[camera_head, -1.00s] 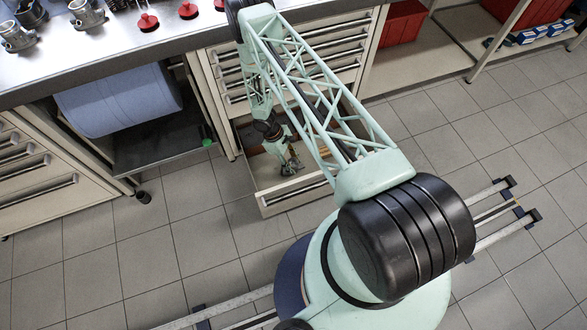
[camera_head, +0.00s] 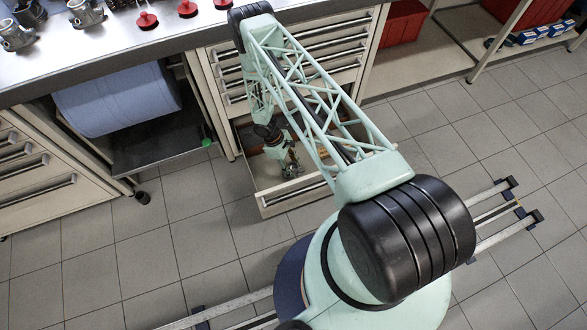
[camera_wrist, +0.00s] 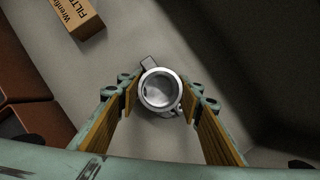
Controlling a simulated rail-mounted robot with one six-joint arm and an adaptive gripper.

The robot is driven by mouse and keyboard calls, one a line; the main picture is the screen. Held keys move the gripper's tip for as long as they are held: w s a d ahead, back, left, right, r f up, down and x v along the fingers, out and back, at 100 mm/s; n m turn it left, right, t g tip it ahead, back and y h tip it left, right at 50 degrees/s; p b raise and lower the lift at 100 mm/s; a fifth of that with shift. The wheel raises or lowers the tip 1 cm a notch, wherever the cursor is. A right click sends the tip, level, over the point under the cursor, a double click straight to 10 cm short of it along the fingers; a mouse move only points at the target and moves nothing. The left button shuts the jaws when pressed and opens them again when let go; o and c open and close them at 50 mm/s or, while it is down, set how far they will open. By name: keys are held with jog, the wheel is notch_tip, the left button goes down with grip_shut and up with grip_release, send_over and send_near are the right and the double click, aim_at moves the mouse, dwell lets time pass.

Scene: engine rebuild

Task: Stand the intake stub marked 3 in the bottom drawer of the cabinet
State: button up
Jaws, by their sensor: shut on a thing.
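My gripper (camera_wrist: 160,105) is shut on a grey metal intake stub (camera_wrist: 160,90), with one wood-coloured pad on each side of it. The wrist view looks down on the stub's round open end; its marking cannot be read. The open bottom drawer (camera_head: 292,201) of the cabinet (camera_head: 222,75) shows in the head view, with my gripper (camera_head: 290,170) inside its outline. The stub lies over the drawer's pale floor. Whether its base touches the floor cannot be told.
A cardboard filter box (camera_wrist: 78,16) and reddish-brown boxes (camera_wrist: 35,128) lie in the drawer to the left in the wrist view. A dark shadow covers the upper right. On the bench (camera_head: 120,45) stand other metal stubs (camera_head: 86,13) and red-handled parts (camera_head: 147,20).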

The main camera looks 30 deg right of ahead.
jog(key=shift+f, duration=0.1)
jog(key=o, duration=0.6)
jog(key=shift+c, duration=0.2)
jog(key=o, duration=0.5)
jog(key=shift+c, duration=0.2)
jog(key=p+v, duration=0.2)
jog(key=v, duration=1)
